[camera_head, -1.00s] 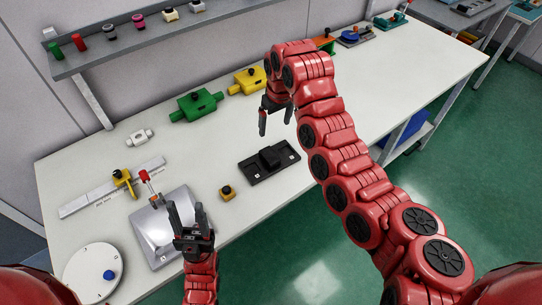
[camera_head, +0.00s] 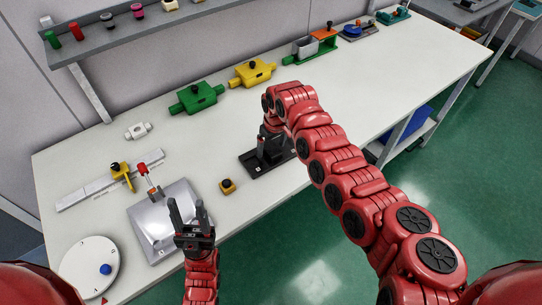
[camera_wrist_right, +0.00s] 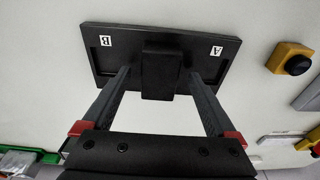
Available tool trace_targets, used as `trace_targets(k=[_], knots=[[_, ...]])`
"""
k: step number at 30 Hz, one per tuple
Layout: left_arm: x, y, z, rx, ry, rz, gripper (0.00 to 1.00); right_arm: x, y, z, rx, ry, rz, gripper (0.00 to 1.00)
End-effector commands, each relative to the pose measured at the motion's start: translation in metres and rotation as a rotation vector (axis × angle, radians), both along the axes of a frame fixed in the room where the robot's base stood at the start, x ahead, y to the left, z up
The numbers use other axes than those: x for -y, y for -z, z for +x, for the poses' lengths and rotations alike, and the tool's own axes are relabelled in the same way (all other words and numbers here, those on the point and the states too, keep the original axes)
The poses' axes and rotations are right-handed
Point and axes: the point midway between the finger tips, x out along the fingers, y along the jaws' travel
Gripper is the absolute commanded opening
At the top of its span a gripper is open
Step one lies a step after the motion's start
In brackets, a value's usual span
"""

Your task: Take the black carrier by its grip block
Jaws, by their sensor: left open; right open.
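The black carrier (camera_head: 252,166) lies on the white table in the head view, mostly under my right gripper (camera_head: 270,142). In the right wrist view, the carrier (camera_wrist_right: 218,62) is a flat black plate with labels A and B. Its grip block (camera_wrist_right: 160,76) stands up at the middle. The open fingers of my right gripper (camera_wrist_right: 157,78) reach to either side of the block, with gaps showing. Whether the fingertips are fully down to the plate is hard to tell. My left gripper (camera_head: 187,206) is open and empty, pointing up near the silver plate.
A small yellow block with a black knob (camera_head: 227,186) sits left of the carrier. The silver plate (camera_head: 183,240), white disc (camera_head: 85,268) and ruler slide (camera_head: 85,192) are further left. Green (camera_head: 196,97) and yellow (camera_head: 252,72) housings stand behind. Table's front edge is close.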

Motion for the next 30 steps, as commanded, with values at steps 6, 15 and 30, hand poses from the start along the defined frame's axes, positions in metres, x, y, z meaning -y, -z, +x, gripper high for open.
trace_targets(k=[6,15,30], knots=[[0.0000,0.0091,0.0000,0.000,0.000,0.000,0.50,-0.0003,0.0099,0.0017,0.001,0.001,0.000,0.93],[0.0000,0.0089,0.0000,0.000,0.000,0.000,0.50,-0.0004,0.0097,0.0016,0.001,0.001,0.000,0.51],[0.0000,0.0090,0.0000,0.000,0.000,0.000,0.50,-0.0004,0.0101,0.0014,0.000,0.001,-0.001,0.00]])
